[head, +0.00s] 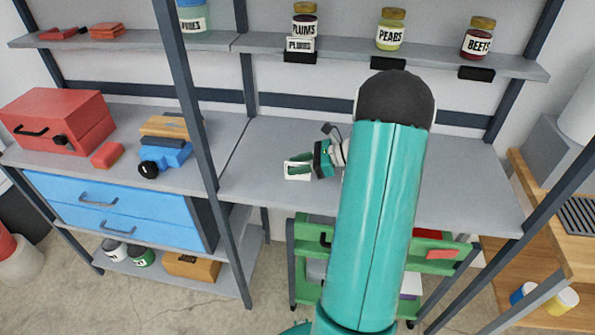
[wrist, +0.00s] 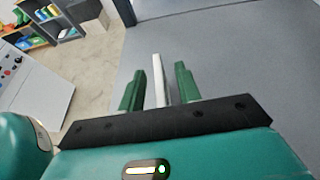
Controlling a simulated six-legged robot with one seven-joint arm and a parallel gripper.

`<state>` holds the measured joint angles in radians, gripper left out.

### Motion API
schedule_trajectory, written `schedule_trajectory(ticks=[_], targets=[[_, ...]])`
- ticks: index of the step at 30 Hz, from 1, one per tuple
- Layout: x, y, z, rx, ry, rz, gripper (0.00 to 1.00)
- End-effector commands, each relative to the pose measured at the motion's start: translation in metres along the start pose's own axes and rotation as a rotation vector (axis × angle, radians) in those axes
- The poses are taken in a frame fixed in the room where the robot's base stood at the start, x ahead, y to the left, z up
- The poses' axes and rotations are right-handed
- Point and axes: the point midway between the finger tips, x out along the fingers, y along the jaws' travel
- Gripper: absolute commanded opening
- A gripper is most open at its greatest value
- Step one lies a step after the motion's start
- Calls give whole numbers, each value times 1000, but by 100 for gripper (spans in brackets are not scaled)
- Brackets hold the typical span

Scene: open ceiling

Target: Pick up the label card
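The label card (head: 292,176) is a small white piece at my gripper, over the grey worktop; any print on it is too small to read. In the wrist view the card (wrist: 158,80) shows as a thin white strip standing edge-on between the two green fingers. My gripper (head: 300,165) is around the card, with a narrow gap on each side of it in the wrist view (wrist: 160,88), so the fingers look open. Whether the card touches the worktop cannot be told.
The shelf (head: 345,50) above holds jars of plums (head: 304,22), pears (head: 389,30) and beets (head: 477,40). A PLUMS card (head: 300,45) sits under its jar; black holders (head: 388,63) show under the others. A red toolbox (head: 60,120) stands left. The worktop (head: 265,200) around my gripper is clear.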

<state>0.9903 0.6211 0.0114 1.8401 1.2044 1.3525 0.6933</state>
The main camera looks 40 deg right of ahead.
Motion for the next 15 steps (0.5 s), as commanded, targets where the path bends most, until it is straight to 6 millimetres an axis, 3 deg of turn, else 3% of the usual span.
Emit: schedule_trajectory(ticks=[7,12,15], targets=[[2,0,0,0,0,-1,32],[2,0,0,-1,0,-1,0],[2,0,0,-1,0,-1,0]])
